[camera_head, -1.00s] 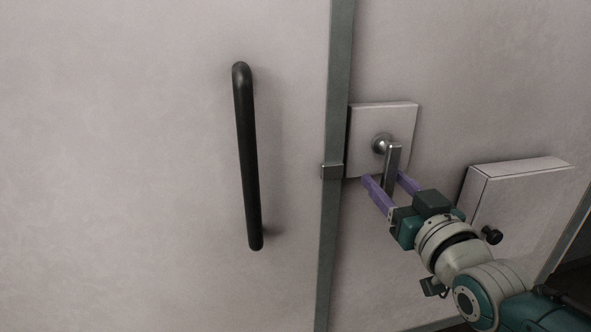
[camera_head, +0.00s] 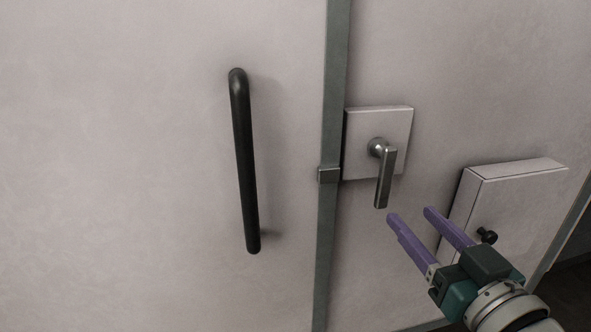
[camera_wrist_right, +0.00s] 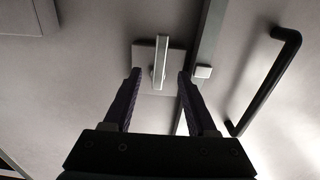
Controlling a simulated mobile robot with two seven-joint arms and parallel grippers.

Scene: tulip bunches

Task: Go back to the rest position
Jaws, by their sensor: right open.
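My right gripper (camera_head: 408,214) is open and empty in the head view, with two purple fingers pointing up and left. It is below and to the right of the metal lever handle (camera_head: 384,178), apart from it. The lever hangs down from a square pale plate (camera_head: 356,140) on the wall. In the right wrist view the lever (camera_wrist_right: 161,62) shows beyond and between the two dark fingers of the gripper (camera_wrist_right: 158,77). My left gripper is not in view.
A long black bar handle (camera_head: 244,160) is on the pale door panel (camera_head: 120,170) at left. A grey-green vertical strip (camera_head: 332,120) with a small latch block (camera_head: 328,175) runs beside the plate. A pale box (camera_head: 520,205) with a black knob (camera_head: 487,236) juts out near my right gripper.

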